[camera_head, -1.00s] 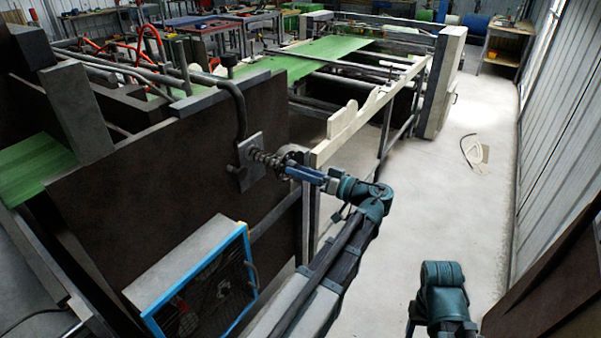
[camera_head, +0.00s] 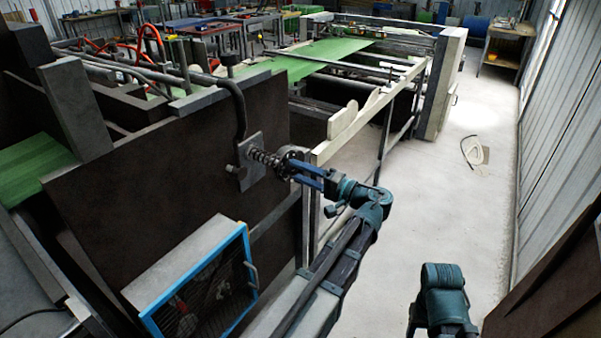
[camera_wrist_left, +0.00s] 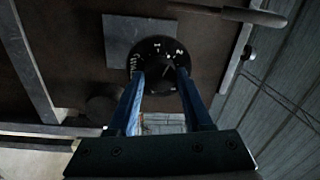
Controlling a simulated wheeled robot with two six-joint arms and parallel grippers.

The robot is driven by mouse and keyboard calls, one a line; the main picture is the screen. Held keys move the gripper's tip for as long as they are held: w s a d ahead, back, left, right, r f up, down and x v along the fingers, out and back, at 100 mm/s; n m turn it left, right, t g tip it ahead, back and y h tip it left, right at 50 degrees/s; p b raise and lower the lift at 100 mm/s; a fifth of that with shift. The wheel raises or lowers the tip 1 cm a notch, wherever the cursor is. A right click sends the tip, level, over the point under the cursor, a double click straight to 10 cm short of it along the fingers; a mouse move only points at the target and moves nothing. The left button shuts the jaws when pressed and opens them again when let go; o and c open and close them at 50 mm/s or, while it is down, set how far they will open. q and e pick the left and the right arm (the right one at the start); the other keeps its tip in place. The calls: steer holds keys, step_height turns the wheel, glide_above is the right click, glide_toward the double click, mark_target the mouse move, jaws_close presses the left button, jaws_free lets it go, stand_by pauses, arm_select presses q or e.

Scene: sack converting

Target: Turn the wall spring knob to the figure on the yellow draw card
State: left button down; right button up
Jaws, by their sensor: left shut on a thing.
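The wall spring knob (camera_head: 290,162) is a dark round dial at the end of a coil spring (camera_head: 266,158) that stands out from a grey plate (camera_head: 251,150) on a dark brown panel. In the left wrist view the knob (camera_wrist_left: 161,52) is a black face with white marks and figures, including what looks like a 2 at upper right. My left gripper (camera_head: 300,171) is shut on the knob, one blue finger at each side, and covers its lower part. My right gripper is out of view; only my teal arm part shows at bottom right. I cannot make out a yellow draw card.
A blue-framed mesh guard (camera_head: 205,285) stands below the knob. A bent dark pipe (camera_head: 240,105) runs just above the grey plate. A pale rail (camera_head: 350,130) lies behind my left gripper. The floor (camera_head: 465,210) to the right is clear except for a loose hose.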

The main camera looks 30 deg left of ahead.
arm_select(q)
steer(key=m, duration=0.5)
steer(key=shift+m+t, duration=0.3)
steer(key=shift+m, duration=0.1)
steer(key=m, duration=0.6)
steer(key=shift+s+m, duration=0.1)
steer(key=shift+m, duration=0.2)
steer(key=m, duration=0.5)
steer(key=shift+r+m+t+h+p, duration=0.1)
steer(key=shift+m+t+h+p, duration=0.2)
steer(key=shift+p, duration=0.1)
steer(key=m, duration=0.5)
steer(key=shift+m, duration=0.4)
steer(key=shift+c, duration=1.6)
jaws_free()
steer(key=s+d, duration=0.1)
steer(key=d, duration=1.2)
steer(key=shift+s+d+p, duration=0.3)
steer(key=shift+s+d, duration=0.05)
steer(key=shift+s, duration=0.05)
